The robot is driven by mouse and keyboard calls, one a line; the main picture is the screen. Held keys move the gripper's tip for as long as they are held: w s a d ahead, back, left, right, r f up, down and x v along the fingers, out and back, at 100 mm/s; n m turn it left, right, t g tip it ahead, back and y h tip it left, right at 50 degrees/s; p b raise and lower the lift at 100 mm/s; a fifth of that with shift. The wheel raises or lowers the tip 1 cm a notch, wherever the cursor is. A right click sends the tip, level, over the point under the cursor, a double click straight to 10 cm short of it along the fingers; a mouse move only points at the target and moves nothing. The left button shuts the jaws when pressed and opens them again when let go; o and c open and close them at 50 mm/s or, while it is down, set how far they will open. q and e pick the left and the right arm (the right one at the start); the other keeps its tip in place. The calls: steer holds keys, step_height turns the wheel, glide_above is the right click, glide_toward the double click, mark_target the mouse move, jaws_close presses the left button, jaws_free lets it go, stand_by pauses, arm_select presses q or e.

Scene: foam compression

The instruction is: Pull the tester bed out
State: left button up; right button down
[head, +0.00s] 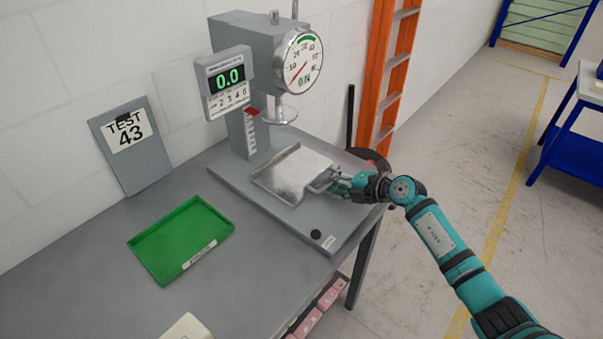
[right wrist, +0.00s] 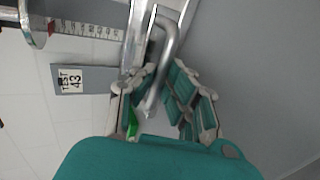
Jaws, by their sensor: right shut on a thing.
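The tester bed (head: 291,172) is a flat silvery tray with low rims, lying on the grey base of the foam tester. A metal bar handle stands at its right side, and it shows large in the right wrist view (right wrist: 167,50). My right gripper (head: 338,184) is at this handle, shut on it, with its fingers on either side of the bar in the right wrist view (right wrist: 160,95). The tester (head: 252,75) has a round dial, a display reading 0.0 and a round press plate (head: 280,116) above the bed's back part. My left gripper is not in view.
A green tray (head: 180,238) lies on the grey table (head: 95,285) left of the tester. A sign "TEST 43" (head: 127,145) leans on the wall. A black knob (head: 316,234) sits at the base's front.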

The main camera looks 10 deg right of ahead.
steer(key=s+d+p, duration=0.1)
steer(key=s, duration=0.1)
steer(key=s+d+p, duration=0.1)
steer(key=d, duration=0.1)
steer(key=shift+s, duration=0.4)
steer(key=shift+s+d+p, duration=0.25)
steer(key=shift+s+d, duration=0.5)
steer(key=shift+s, duration=0.25)
steer(key=shift+s+d+p, duration=0.25)
steer(key=shift+s+d, duration=0.5)
steer(key=shift+s, duration=0.2)
steer(key=shift+s+d+p, duration=0.25)
steer(key=shift+s+d, duration=0.5)
steer(key=shift+s, duration=0.25)
steer(key=c, duration=1.2)
jaws_free()
steer(key=p+v, duration=0.3)
steer(key=v, duration=0.2)
steer(key=shift+s+d+r, duration=0.2)
steer(key=shift+r, duration=0.2)
